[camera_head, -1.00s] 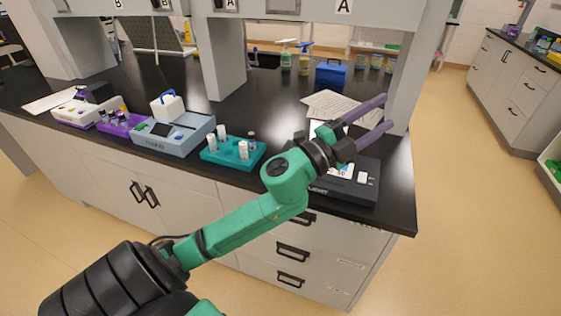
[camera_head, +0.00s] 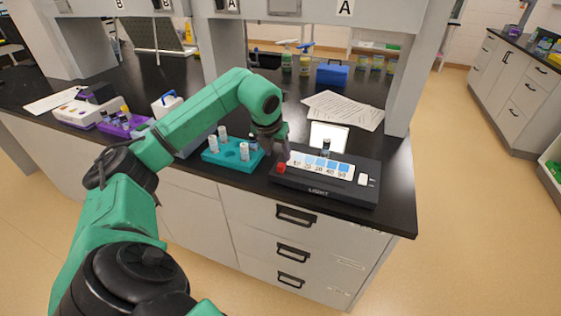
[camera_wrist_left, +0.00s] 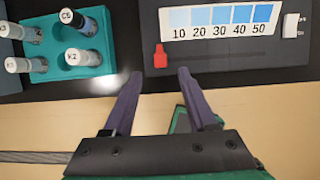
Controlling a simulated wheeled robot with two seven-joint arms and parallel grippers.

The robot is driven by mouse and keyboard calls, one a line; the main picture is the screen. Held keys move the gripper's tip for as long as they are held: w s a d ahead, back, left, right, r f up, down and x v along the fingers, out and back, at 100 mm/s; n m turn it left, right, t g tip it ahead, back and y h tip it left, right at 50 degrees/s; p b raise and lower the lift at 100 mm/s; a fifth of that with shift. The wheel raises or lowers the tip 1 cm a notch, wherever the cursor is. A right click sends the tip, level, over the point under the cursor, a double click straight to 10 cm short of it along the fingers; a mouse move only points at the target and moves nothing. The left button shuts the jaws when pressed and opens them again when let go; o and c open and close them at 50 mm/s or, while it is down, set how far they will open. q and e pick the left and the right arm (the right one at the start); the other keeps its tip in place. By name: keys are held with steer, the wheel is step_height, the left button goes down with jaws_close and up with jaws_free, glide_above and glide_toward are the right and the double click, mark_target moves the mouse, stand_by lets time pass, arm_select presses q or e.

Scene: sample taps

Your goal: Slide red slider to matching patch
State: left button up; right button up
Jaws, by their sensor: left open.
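The red slider (camera_head: 281,168) sits at the left end of a black device (camera_head: 325,189) on the counter. It also shows in the left wrist view (camera_wrist_left: 160,56), just left of a strip of blue patches (camera_wrist_left: 222,20) marked 10 to 50, which grow darker to the right. My left gripper (camera_head: 283,154) is above the device's left end, close to the slider. In the left wrist view my left gripper (camera_wrist_left: 158,76) is open and empty, its two fingers apart on the near side of the slider. A small vial (camera_head: 326,147) stands behind the strip, before a bright white panel (camera_head: 329,135). My right gripper is not in view.
A teal rack (camera_head: 232,159) with several vials stands left of the device. A white switch-like block (camera_head: 363,180) is at the device's right end. Papers (camera_head: 343,110) lie behind it. The counter's front edge is close in front.

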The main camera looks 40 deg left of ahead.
mark_target(281, 164)
arm_select(q)
steer(key=p+x, duration=0.1)
steer(key=x, duration=0.5)
steer(key=shift+w+f, duration=0.15)
steer(key=shift+f, duration=0.25)
jaws_close()
steer(key=shift+r, duration=0.1)
stand_by(0.8)
